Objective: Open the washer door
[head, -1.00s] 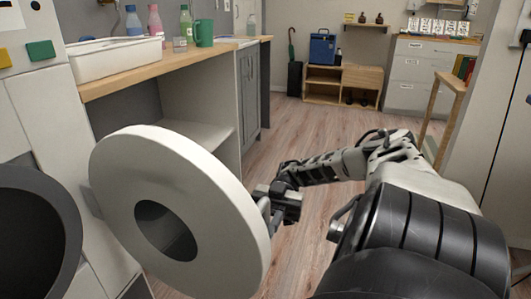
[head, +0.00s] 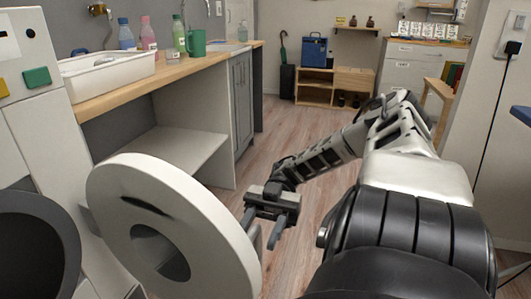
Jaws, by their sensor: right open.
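The washer (head: 52,135) stands at the left edge, with its dark round drum opening (head: 35,245) facing me. Its round white door (head: 205,225), a thick ring with a hole in the middle, is swung wide open to the right of the opening. My right gripper (head: 263,231) is open and empty just beyond the door's right rim, with its fingers pointing down. A finger overlaps the rim in the picture, and I cannot tell if it touches. My left gripper is not in view.
A wooden counter (head: 165,82) behind the door holds a white tray (head: 108,72), bottles and a green mug (head: 196,43). An open shelf space lies under it. The wooden floor (head: 285,150) is clear toward the low wooden cabinet (head: 335,86) at the back.

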